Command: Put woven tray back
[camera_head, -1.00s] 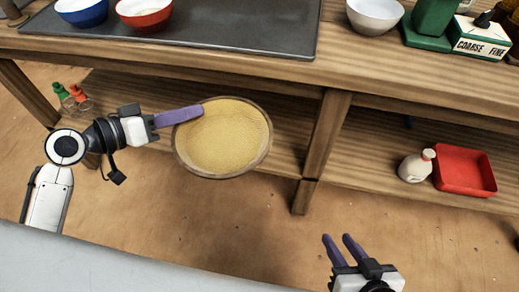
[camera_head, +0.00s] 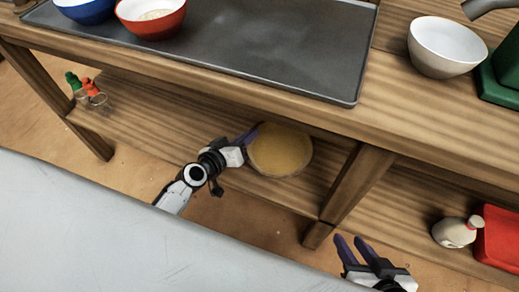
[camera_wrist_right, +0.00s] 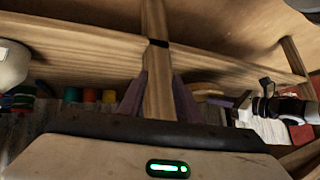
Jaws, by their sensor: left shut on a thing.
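The woven tray (camera_head: 282,150) is round and yellowish with a darker rim. In the head view it is at the lower shelf, left of the wooden table leg. My left gripper (camera_head: 247,140) is shut on its left rim. I cannot tell whether the tray touches the shelf. My right gripper (camera_head: 358,252) is open and empty in front of the table, right of the leg. Its two purple fingers also show apart in the right wrist view (camera_wrist_right: 158,95), with the leg behind them.
The lower shelf (camera_head: 150,122) holds green-capped and red-capped bottles (camera_head: 85,90) at the left. A white jug (camera_head: 456,232) and a red tray (camera_head: 499,240) are at the right.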

